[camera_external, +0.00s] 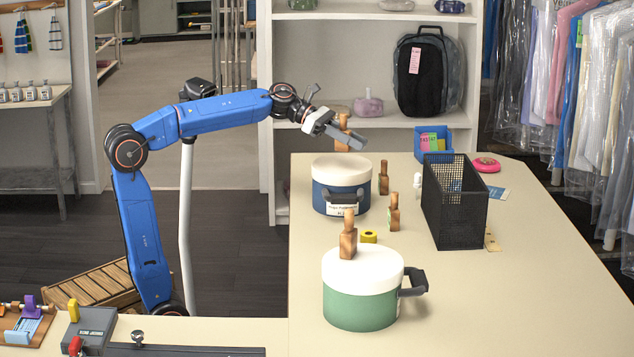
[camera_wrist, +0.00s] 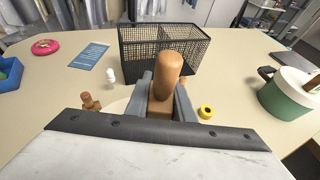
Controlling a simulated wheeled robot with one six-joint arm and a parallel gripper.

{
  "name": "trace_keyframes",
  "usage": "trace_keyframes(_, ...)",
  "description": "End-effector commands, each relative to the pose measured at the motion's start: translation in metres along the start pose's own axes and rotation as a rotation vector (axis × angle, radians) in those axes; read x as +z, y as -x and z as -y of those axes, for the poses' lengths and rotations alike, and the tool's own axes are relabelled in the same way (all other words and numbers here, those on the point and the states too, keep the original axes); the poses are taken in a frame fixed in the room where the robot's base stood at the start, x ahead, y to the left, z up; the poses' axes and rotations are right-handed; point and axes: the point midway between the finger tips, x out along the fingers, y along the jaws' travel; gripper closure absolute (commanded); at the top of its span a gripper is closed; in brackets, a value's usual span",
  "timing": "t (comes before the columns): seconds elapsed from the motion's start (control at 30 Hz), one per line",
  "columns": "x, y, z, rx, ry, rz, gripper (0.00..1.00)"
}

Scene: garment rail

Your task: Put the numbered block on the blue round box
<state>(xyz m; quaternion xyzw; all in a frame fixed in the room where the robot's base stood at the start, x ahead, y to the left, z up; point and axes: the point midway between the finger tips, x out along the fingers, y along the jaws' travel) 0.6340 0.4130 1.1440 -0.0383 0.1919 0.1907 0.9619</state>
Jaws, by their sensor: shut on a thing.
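My gripper (camera_external: 346,137) is shut on a wooden block (camera_external: 342,124) with a rounded knob on top. The block is upright, over or just beyond the white lid of the blue round box (camera_external: 334,200); I cannot tell whether it touches the lid. In the wrist view my gripper (camera_wrist: 165,98) has a finger on each side of the block (camera_wrist: 168,75). No number is readable on it. A pale strip of what looks like the lid (camera_wrist: 115,106) shows beside the fingers.
Two similar wooden blocks (camera_external: 384,178) (camera_external: 394,213) stand right of the blue box. Another (camera_external: 347,240) stands on the green round box (camera_external: 360,305). A yellow tape roll (camera_external: 369,236), a black mesh basket (camera_external: 455,215) and a blue bin (camera_external: 446,146) share the table.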

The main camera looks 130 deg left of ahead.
Motion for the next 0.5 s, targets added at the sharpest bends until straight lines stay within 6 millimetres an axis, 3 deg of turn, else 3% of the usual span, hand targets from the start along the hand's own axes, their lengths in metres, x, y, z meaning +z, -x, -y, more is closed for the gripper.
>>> trace_keyframes(0.23, -0.015, -0.006, 0.0, 0.0, 0.001, 0.0, 1.0)
trace_keyframes(0.5, -0.046, -0.019, 0.0, 0.0, 0.001, 0.0, 1.0)
